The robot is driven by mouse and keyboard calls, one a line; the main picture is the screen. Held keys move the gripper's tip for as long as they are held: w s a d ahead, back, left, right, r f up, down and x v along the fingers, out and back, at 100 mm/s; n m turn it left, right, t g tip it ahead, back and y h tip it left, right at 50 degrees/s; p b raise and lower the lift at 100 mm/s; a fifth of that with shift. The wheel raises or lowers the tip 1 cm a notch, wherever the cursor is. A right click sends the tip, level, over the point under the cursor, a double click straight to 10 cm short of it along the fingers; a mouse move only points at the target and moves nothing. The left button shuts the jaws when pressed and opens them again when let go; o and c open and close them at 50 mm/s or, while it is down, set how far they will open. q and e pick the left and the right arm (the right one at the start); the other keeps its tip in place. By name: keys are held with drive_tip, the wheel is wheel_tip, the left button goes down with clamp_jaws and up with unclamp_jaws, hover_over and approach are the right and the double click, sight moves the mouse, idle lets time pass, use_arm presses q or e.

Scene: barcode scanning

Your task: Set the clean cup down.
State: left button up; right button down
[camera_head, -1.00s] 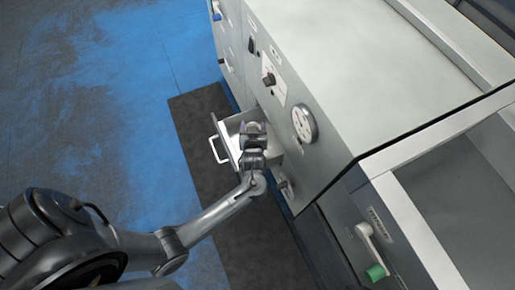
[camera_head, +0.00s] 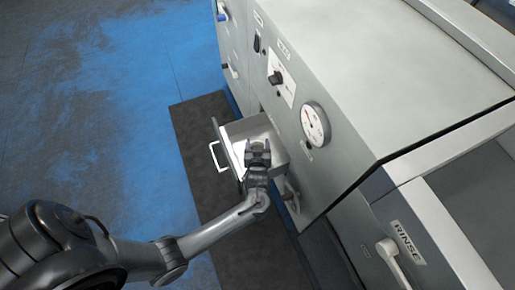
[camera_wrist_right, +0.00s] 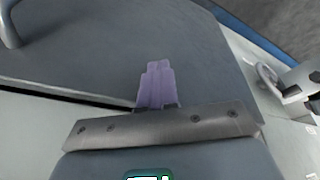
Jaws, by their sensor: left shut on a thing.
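My left gripper (camera_head: 258,148) is over the open drawer (camera_head: 245,126) in the head view, its fingers pointing away from me. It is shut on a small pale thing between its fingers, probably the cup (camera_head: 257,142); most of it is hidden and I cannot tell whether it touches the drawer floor. The drawer's white handle (camera_head: 215,157) is on its left side. My right gripper shows only in the right wrist view, as two lilac fingers (camera_wrist_right: 156,84) close together with nothing visible between them.
A grey machine (camera_head: 385,75) with a dial gauge (camera_head: 315,124) and a black knob (camera_head: 276,78) stands right of the drawer. A lever (camera_head: 392,258) is beside the RINSE label (camera_head: 407,241). A dark mat (camera_head: 195,125) lies below. The blue floor (camera_head: 140,110) at left is clear.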

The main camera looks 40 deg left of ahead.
use_arm(q)
drive_tip(key=shift+f, duration=0.7)
use_arm(e)
drive_tip(key=shift+s+f, duration=0.1)
drive_tip(key=shift+f, duration=0.4)
